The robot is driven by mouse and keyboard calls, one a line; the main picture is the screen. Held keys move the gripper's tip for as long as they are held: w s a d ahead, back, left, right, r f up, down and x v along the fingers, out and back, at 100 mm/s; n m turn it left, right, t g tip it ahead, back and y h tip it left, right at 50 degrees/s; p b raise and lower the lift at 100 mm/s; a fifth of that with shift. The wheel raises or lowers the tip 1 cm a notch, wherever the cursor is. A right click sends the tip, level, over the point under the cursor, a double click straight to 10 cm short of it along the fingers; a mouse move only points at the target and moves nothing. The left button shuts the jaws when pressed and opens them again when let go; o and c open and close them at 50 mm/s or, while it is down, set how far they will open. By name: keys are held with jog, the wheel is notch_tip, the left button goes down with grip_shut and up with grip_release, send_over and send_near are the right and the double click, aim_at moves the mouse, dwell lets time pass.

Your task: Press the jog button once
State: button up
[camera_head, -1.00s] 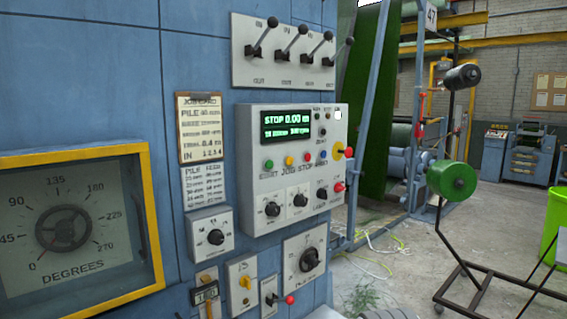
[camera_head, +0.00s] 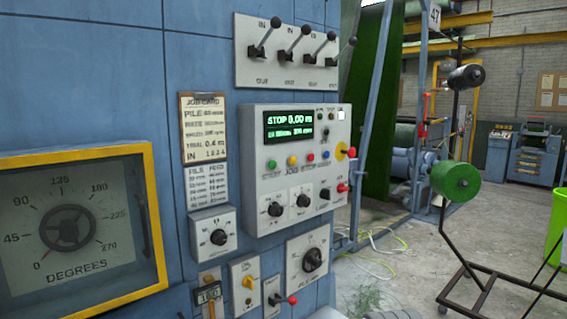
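The jog button (camera_head: 292,161) is the small yellow button above the word JOG on the white control panel (camera_head: 262,215). A green button (camera_head: 271,165) labelled START is to its left. A red button (camera_head: 310,157) labelled STOP and a blue button (camera_head: 325,154) are to its right. The panel's dark display (camera_head: 288,126) shows green text reading STOP and what looks like 0.00. My gripper is not in view, and nothing touches the jog button.
A lever panel (camera_head: 287,52) is above the control panel, with several black-knobbed levers sticking out. A red emergency-type knob (camera_head: 342,188) and a yellow-backed red knob (camera_head: 351,152) are at the right side. A yellow-framed dial (camera_head: 70,228) is at left.

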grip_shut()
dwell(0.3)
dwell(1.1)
